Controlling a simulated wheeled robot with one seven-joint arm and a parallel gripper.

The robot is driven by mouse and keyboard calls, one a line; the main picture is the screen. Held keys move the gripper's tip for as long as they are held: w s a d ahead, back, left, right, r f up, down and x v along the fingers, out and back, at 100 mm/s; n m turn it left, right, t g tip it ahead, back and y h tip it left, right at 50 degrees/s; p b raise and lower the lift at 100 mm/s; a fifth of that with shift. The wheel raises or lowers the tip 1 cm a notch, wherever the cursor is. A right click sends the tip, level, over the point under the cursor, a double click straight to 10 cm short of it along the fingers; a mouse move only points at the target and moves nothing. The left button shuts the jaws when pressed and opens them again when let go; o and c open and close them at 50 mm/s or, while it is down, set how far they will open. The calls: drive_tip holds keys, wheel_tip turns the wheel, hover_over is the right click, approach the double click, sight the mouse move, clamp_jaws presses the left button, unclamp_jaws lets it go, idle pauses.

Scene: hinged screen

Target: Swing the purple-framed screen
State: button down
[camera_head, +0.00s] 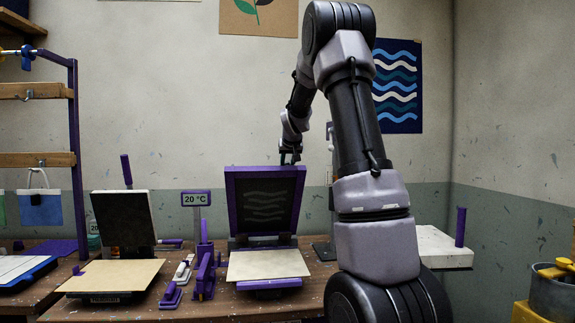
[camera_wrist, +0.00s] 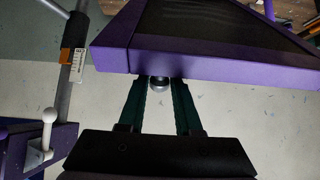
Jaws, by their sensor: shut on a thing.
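The purple-framed screen (camera_head: 265,205) stands raised, nearly upright, behind a light board at the middle of the workbench. It has a dark mesh with faint wavy lines. My gripper (camera_head: 290,157) is at the screen's top edge. In the wrist view the purple frame (camera_wrist: 205,62) crosses the top, with its dark mesh beyond. The knob is hidden in the head view.
A light board (camera_head: 268,264) lies flat below the screen. To the left are a purple clamp-like tool (camera_head: 205,270), a temperature sign (camera_head: 195,198) and a second press with a dark plate (camera_head: 123,219). A white slab (camera_head: 440,247) is at the right.

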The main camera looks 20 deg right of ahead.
drive_tip(key=shift+r, duration=0.1)
drive_tip(key=s+a+f, duration=0.2)
drive_tip(key=s+f, duration=0.5)
drive_tip(key=s, duration=0.2)
drive_tip(key=shift+a+f, duration=0.25)
drive_tip(key=shift+a, duration=0.05)
idle(0.4)
drive_tip(key=shift+s, duration=0.1)
drive_tip(key=s+a+f, duration=0.2)
drive_tip(key=s+f, duration=0.5)
drive_tip(key=f, duration=0.2)
drive_tip(key=shift+f, duration=0.4)
idle(0.3)
drive_tip(key=shift+s, duration=0.1)
